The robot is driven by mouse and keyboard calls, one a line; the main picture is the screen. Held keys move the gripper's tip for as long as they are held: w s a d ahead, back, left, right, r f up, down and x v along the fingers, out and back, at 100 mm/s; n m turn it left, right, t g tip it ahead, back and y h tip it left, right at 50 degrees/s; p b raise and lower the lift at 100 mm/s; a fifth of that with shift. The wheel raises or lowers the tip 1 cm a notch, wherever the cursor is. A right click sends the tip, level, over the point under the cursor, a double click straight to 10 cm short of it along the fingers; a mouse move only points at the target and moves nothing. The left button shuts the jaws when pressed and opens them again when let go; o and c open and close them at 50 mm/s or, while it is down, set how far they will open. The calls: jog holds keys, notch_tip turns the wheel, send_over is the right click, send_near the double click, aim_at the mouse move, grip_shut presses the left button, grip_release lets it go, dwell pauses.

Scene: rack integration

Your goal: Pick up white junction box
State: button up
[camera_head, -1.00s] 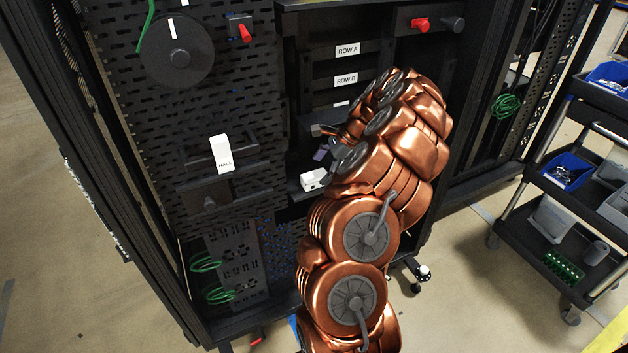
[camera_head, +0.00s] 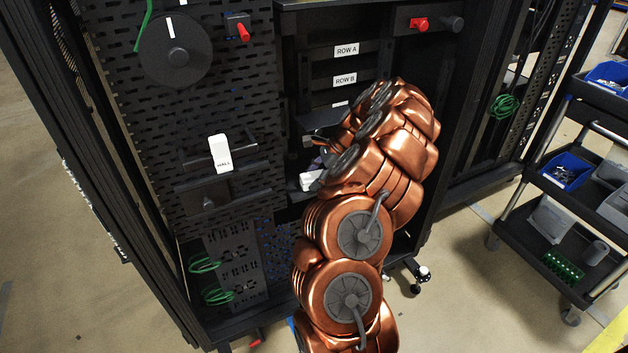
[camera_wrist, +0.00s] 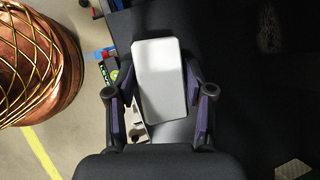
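The white junction box (camera_head: 309,181) sits on a dark ledge inside the rack, partly hidden by my arm in the head view. In the wrist view the white box (camera_wrist: 160,75) is upright in the picture, between my two fingers. My gripper (camera_wrist: 159,90) is open around it, one dark finger with a purple pad on each side. Narrow gaps show beside the box, though contact at the fingertips is hard to judge. In the head view my gripper (camera_head: 318,158) is at the box, its fingers mostly hidden behind my arm.
A white labelled block (camera_head: 220,153) stands on the perforated panel at left. ROW A (camera_head: 346,51) and ROW B (camera_head: 345,80) labels mark the rack. A cart with blue bins (camera_head: 566,171) stands at right. A small light part (camera_wrist: 138,132) lies below the box.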

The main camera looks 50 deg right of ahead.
jog(key=c, duration=0.7)
jog(key=shift+r, duration=0.1)
